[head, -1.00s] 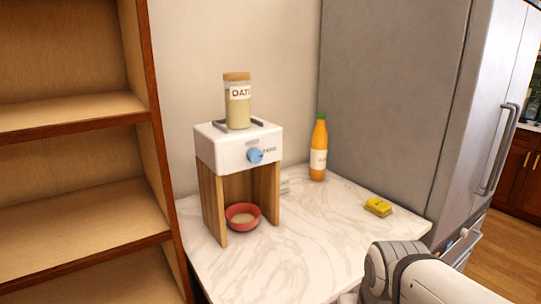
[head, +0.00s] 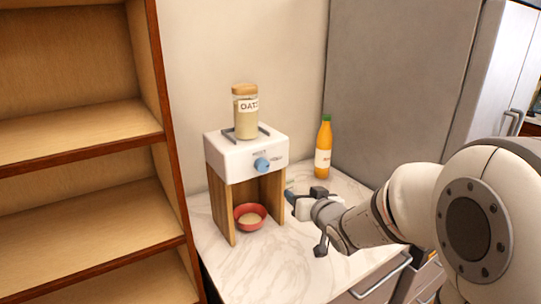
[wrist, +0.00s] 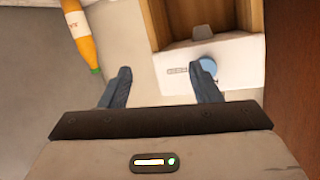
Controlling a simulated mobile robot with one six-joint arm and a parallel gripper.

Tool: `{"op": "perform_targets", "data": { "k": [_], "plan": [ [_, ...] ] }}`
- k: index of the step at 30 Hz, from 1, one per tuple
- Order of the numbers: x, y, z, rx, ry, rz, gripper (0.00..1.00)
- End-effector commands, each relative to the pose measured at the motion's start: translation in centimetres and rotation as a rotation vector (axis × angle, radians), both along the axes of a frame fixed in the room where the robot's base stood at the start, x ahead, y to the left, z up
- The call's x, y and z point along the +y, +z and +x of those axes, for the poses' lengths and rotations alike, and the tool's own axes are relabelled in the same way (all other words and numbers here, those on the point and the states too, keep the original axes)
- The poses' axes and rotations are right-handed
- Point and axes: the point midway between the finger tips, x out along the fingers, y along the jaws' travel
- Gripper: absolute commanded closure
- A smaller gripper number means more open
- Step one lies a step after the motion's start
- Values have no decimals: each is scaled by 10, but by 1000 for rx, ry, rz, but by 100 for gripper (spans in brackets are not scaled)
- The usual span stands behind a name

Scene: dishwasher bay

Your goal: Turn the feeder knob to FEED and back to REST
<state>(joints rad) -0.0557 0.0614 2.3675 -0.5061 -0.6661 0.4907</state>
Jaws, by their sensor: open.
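The feeder (head: 228,158) is a white box on wooden legs on the marble counter. Its round blue knob (head: 262,165) is on the front face; small lettering beside it is unreadable, and I cannot tell its setting. My gripper (head: 291,200) is open and empty, to the right of and lower than the knob in the head view. In the wrist view the fingers (wrist: 163,86) are spread apart, and the right-hand finger overlaps the edge of the knob (wrist: 208,66). I cannot tell whether they touch.
An oat jar (head: 245,112) stands on the feeder. A red bowl (head: 240,224) with pale contents sits beneath it. An orange bottle (head: 323,148) stands behind my gripper, to its right. Wooden shelves (head: 80,120) are at left and a grey fridge (head: 400,80) at right.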

Motion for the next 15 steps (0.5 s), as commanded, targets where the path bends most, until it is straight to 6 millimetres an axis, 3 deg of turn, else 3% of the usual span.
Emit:
{"op": "perform_targets", "data": {
  "k": [1, 6, 15],
  "plan": [
    [12, 12, 5, -37, 46, 42, 43],
    [40, 30, 9, -133, 168, 158, 43],
    [61, 38, 23, -168, 218, 207, 43]
  ]
}}
